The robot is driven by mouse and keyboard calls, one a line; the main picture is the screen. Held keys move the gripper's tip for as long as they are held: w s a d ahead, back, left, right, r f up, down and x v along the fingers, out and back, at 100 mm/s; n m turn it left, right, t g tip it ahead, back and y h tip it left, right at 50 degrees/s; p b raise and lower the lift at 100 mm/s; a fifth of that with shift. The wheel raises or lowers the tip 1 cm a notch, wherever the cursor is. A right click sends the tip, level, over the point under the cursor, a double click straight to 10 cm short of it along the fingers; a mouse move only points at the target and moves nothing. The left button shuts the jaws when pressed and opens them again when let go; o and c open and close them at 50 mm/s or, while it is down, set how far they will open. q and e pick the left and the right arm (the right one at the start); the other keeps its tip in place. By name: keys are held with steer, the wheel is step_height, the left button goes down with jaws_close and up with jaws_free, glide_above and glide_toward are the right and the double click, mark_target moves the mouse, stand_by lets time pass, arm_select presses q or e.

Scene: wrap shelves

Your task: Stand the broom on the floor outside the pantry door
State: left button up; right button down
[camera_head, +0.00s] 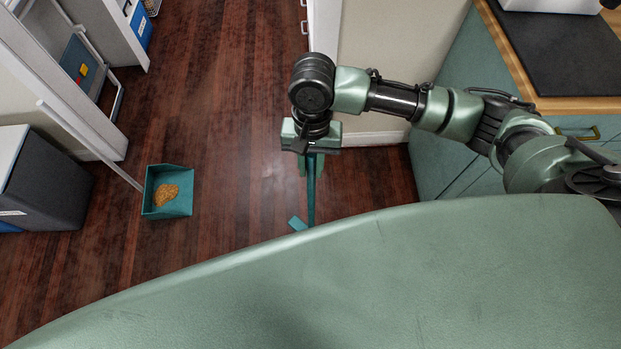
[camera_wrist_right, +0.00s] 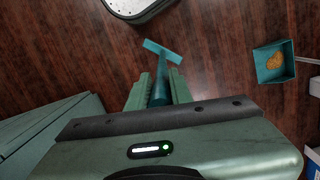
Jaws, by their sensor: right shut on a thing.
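The broom (camera_head: 311,200) has a teal handle and a small teal head, and hangs roughly upright over the dark wood floor. My right gripper (camera_head: 311,168) is shut around its handle. In the right wrist view the broom (camera_wrist_right: 161,68) runs out between the two green fingers of the gripper (camera_wrist_right: 160,84) to its crosswise head. I cannot tell whether the head touches the floor. My green body hides the floor close by. I cannot tell which opening is the pantry door. My left gripper is not in view.
A teal dustpan (camera_head: 180,207) with brown crumbs sits on the floor to the left, its pale handle rising to the left. White shelving (camera_head: 60,95) and a dark grey bin (camera_head: 50,185) stand further left. A teal cabinet (camera_head: 455,150) is on the right. The middle floor is clear.

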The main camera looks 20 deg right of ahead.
mark_target(311, 187)
step_height(311, 187, down, 3)
steer(key=shift+f, duration=0.2)
step_height(311, 187, down, 3)
steer(key=shift+f+b, duration=0.1)
steer(key=shift+b, duration=0.25)
steer(key=c, duration=1.3)
jaws_free()
steer(key=shift+f, duration=0.15)
steer(key=shift+r, duration=0.3)
steer(key=r, duration=0.4)
steer(key=w+r+p, duration=0.1)
steer(key=r, duration=0.6)
steer(key=shift+w+d+r, duration=0.2)
steer(key=shift+d+r, duration=0.1)
steer(key=shift+r, duration=0.05)
